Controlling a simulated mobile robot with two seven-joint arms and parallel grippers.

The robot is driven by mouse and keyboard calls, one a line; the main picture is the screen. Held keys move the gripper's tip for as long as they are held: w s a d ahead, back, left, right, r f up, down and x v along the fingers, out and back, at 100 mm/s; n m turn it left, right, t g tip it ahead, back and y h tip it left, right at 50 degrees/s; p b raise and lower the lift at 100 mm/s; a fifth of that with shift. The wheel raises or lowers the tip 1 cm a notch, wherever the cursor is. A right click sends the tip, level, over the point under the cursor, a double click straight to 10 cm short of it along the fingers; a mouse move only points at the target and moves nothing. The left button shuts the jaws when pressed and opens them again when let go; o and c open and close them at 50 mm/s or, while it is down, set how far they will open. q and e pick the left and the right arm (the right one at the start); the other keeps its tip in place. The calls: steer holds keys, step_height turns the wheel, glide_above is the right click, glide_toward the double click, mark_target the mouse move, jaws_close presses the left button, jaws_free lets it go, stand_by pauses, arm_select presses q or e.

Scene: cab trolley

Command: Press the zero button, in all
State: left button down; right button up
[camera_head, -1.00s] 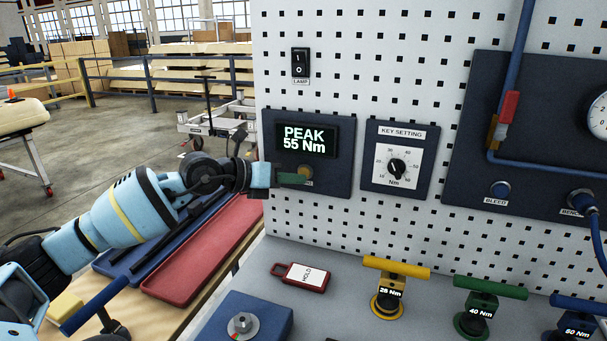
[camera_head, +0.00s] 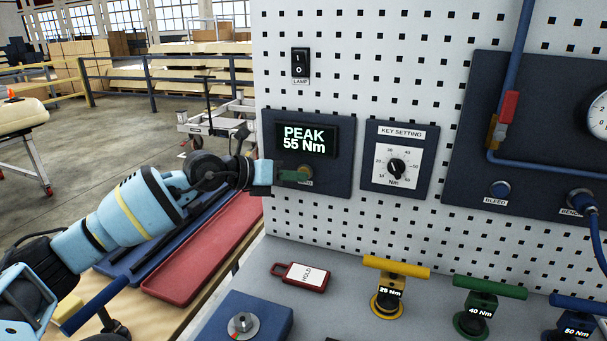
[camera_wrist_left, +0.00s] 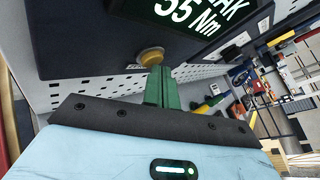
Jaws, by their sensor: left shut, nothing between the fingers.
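The zero button (camera_head: 305,173) is a round yellowish knob low on the dark display panel (camera_head: 343,180). Its label is partly hidden. The screen above it reads "PEAK 55 Nm" (camera_head: 304,141). My left gripper (camera_head: 296,175) is shut and empty, with its green fingers pointing at the button from the left. In the left wrist view the button (camera_wrist_left: 151,57) stands just beyond the shut fingertips (camera_wrist_left: 160,70); whether they touch it I cannot tell. My right gripper is not in view.
A key setting dial (camera_head: 397,168) sits right of the display, and a lamp switch (camera_head: 300,62) above. Below on the bench lie a red HOLD tag (camera_head: 301,276) and yellow (camera_head: 390,290) and green (camera_head: 477,311) torque keys. The pegboard between is bare.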

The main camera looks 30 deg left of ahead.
arm_select(q)
steer(key=shift+w+a, duration=0.1)
steer(key=shift+w, duration=0.2)
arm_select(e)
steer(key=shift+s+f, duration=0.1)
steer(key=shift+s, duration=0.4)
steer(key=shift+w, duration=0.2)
arm_select(q)
steer(key=shift+s, duration=0.15)
steer(key=shift+s+d+p, duration=0.25)
steer(key=shift+s+p, duration=0.15)
steer(key=shift+s, duration=0.35)
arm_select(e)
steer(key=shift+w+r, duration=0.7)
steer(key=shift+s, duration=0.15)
